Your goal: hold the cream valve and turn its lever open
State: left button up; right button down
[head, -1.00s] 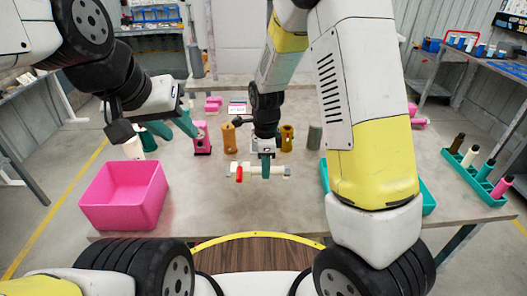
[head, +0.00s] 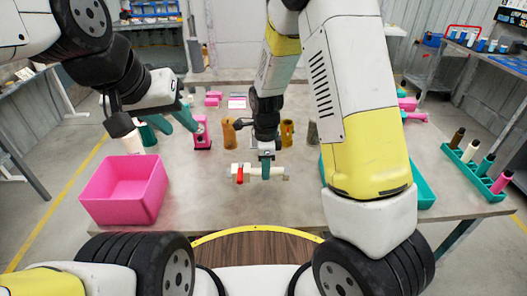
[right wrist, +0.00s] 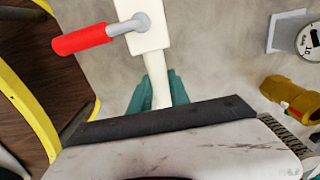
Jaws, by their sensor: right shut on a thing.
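The cream valve (head: 277,172) lies level across my right gripper (head: 265,168), above the middle of the table near its front. It also shows in the right wrist view (right wrist: 146,42). Its red lever (head: 239,174) is at the valve's left end. In the right wrist view the red lever (right wrist: 80,40) sticks out sideways, across the body. My right gripper's teal fingers (right wrist: 158,92) are shut around the valve body. My left gripper (head: 167,124) is at the left, its teal fingers spread apart and empty, away from the valve.
A pink bin (head: 124,189) stands at the table's front left. A pink block (head: 202,133), an orange part (head: 229,134) and a brass part (head: 287,133) stand behind the valve. A teal rack (head: 465,172) with several bottles is at the right. The table's front middle is clear.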

jog(key=shift+f, duration=1)
jog(key=shift+f, duration=0.35)
jog(key=shift+f, duration=0.35)
jog(key=shift+f, duration=0.35)
jog(key=shift+f, duration=0.4)
dwell(0.5)
